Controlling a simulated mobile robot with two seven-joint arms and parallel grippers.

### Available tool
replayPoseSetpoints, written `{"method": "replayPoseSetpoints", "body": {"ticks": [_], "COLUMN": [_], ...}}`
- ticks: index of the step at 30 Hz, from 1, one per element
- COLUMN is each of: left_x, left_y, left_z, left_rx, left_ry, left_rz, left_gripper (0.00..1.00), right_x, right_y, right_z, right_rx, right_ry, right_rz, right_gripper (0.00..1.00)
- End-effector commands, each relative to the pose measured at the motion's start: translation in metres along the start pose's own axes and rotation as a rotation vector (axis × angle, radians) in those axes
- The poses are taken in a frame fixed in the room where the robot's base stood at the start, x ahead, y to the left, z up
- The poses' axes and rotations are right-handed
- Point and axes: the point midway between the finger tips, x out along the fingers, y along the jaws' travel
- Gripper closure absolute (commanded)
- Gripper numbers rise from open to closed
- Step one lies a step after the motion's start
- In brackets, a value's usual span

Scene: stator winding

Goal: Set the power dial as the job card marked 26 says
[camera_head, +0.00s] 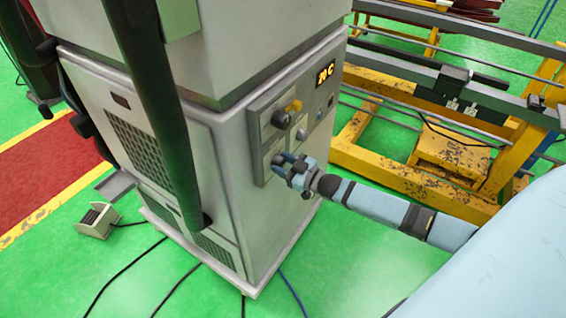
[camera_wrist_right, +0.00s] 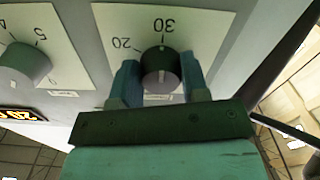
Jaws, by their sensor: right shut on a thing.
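The power dial (camera_wrist_right: 161,70), a dark round knob with a grey face, sits on a white scale plate (camera_wrist_right: 205,30) with 20 and 30 printed on it. In the right wrist view the fingers of my right gripper (camera_wrist_right: 161,85) are shut on the dial, one on each side. I cannot clearly read its setting. In the head view my right gripper (camera_head: 296,172) is at the lower part of the cabinet's control panel (camera_head: 262,152) and hides the dial. No job card marked 26 can be made out. My left gripper is not in view.
The grey cabinet (camera_head: 225,170) has a lit display (camera_head: 325,73) and another dark knob (camera_head: 281,119) above my gripper. A neighbouring dial (camera_wrist_right: 25,63) is at the left in the wrist view. A yellow frame (camera_head: 395,170) stands right of the cabinet. Cables lie on the green floor.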

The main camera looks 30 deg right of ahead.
Motion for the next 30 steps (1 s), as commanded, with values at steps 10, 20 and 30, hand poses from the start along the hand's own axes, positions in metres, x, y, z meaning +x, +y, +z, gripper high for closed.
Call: {"method": "replayPoseSetpoints", "body": {"ticks": [10,20,30], "left_x": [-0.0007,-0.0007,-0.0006], "left_y": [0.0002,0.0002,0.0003], "left_z": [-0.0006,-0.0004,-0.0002], "left_rx": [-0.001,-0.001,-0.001], "left_ry": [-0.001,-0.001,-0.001], "left_rz": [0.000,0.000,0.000], "left_gripper": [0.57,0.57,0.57], "right_x": [-0.0001,-0.0001,-0.0010], "right_y": [-0.0003,-0.0004,-0.0004], "right_z": [0.0004,0.0003,0.0004], "right_rx": [0.040,0.040,0.039], "right_ry": [0.000,0.000,0.000], "right_rz": [0.000,0.000,0.000], "right_gripper": [0.82,0.45,0.33]}}
